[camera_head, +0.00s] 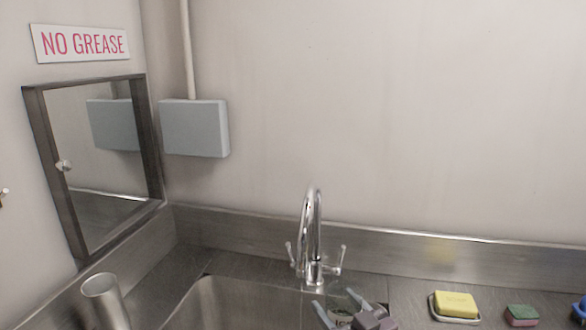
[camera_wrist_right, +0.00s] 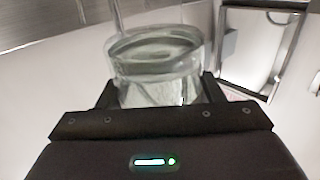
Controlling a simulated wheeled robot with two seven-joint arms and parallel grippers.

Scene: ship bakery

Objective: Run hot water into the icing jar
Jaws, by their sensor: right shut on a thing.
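My right gripper (camera_head: 338,302) is shut on a clear glass jar (camera_wrist_right: 155,68), with one finger on each side of it. The jar also shows in the head view (camera_head: 342,308), low at the bottom edge, right of the tap's base. In the wrist view its open rim faces up, and the glass looks pale and cloudy inside. The chrome swan-neck tap (camera_head: 312,225) stands behind the sink, with a lever on each side, the left lever (camera_head: 291,252) and the right lever (camera_head: 339,258). I cannot make out any water running. My left gripper is out of view.
The steel sink basin (camera_head: 225,300) lies left of the jar. A metal cylinder (camera_head: 110,302) stands at the lower left. Right of the jar are yellow soap (camera_head: 456,303) on a dish (camera_head: 437,312) and a sponge (camera_head: 521,313). A steel splashback (camera_head: 400,248) runs behind.

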